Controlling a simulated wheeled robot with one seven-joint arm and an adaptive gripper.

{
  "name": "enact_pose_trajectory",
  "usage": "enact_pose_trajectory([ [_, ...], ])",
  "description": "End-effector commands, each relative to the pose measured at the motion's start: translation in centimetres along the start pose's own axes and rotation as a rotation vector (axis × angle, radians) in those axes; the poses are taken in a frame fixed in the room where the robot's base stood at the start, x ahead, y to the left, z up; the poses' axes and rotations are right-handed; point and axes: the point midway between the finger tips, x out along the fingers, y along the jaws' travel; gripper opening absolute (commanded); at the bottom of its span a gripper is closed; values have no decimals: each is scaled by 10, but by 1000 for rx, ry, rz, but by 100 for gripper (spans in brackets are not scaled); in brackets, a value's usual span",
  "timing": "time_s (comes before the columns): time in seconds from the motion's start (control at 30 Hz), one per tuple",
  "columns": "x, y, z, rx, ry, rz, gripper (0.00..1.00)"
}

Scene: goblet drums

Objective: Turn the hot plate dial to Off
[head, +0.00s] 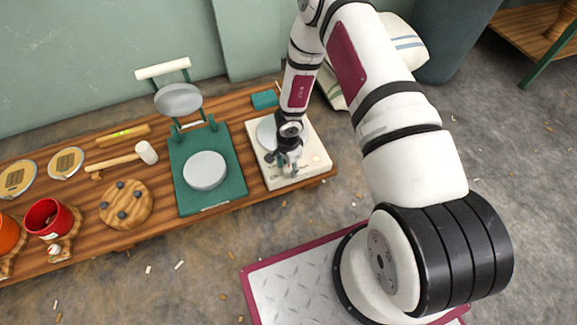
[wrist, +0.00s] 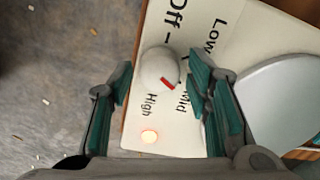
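The hot plate (head: 318,141) is a cream box with a round grey heating disc (head: 265,134), at the right end of the wooden bench. In the wrist view its round white dial (wrist: 156,67) has a red mark pointing to the lower right, towards the "Mid" label (wrist: 187,103). "Off" (wrist: 178,17), "Low" and "High" are printed around it. In the head view my gripper (head: 286,164) hides the dial.
A green press with a grey disc (head: 205,170) stands left of the hot plate, and a small teal block (head: 264,99) lies behind it. A mallet (head: 146,152), a round wooden piece and a red drum (head: 46,217) are farther left. The bench edge is close.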

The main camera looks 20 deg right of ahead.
Motion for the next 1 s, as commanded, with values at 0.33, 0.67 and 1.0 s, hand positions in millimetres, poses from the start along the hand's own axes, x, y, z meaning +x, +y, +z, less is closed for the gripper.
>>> enact_pose_trajectory([
  [0.33,0,0,0,-4,0,0,3],
  [0.67,-3,1,1,-115,0,2,3],
  [1.0,-2,0,1,-404,0,2,3],
])
